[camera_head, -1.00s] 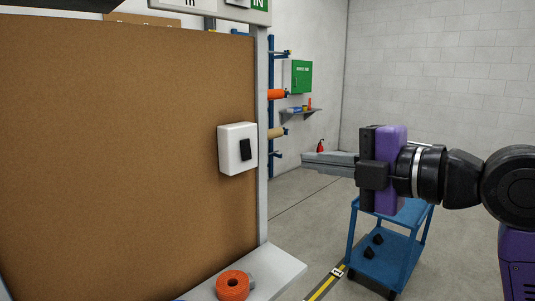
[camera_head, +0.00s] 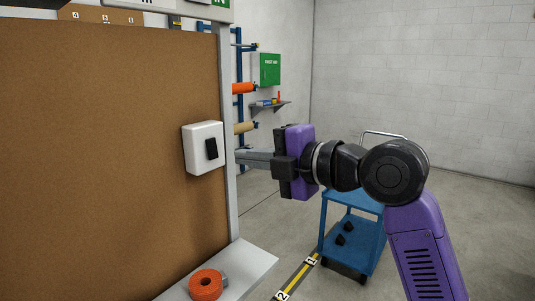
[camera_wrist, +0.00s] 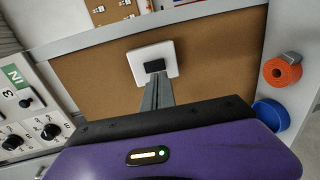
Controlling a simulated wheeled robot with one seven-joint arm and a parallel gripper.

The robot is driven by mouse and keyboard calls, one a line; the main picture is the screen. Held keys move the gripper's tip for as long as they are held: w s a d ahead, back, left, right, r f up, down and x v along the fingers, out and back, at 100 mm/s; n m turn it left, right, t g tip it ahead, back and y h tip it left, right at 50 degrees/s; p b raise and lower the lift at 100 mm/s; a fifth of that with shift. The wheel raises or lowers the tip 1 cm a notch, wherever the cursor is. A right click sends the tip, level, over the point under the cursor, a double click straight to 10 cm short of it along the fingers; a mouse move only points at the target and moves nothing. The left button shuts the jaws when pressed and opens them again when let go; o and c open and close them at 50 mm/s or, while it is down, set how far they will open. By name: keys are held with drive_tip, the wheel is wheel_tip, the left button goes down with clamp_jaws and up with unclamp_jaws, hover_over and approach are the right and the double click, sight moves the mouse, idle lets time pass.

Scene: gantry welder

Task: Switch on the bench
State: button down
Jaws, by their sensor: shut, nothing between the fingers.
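A white switch box (camera_head: 191,150) with a black rocker (camera_head: 211,148) is mounted on the brown backboard (camera_head: 100,150) of the bench, near its right post. My gripper (camera_head: 238,157) is shut and empty, its grey fingers pointing left toward the box, with a small gap in the head view. In the wrist view the shut fingertips (camera_wrist: 155,84) lie just below the black rocker (camera_wrist: 155,66) on the white box (camera_wrist: 137,62). I cannot tell from there whether they touch. The rocker's on or off position cannot be made out.
An orange roll (camera_head: 206,285) lies on the bench's grey ledge (camera_head: 245,268); a blue round container (camera_wrist: 270,113) is beside it in the wrist view. A control panel with knobs (camera_wrist: 50,131) is at the left there. A blue cart (camera_head: 350,240) stands behind my arm.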

sight(214, 155)
drive_tip(key=p+x, duration=0.1)
drive_tip(key=x, duration=0.5)
drive_tip(key=shift+w+a+f, duration=0.1)
drive_tip(key=shift+w+a, duration=0.05)
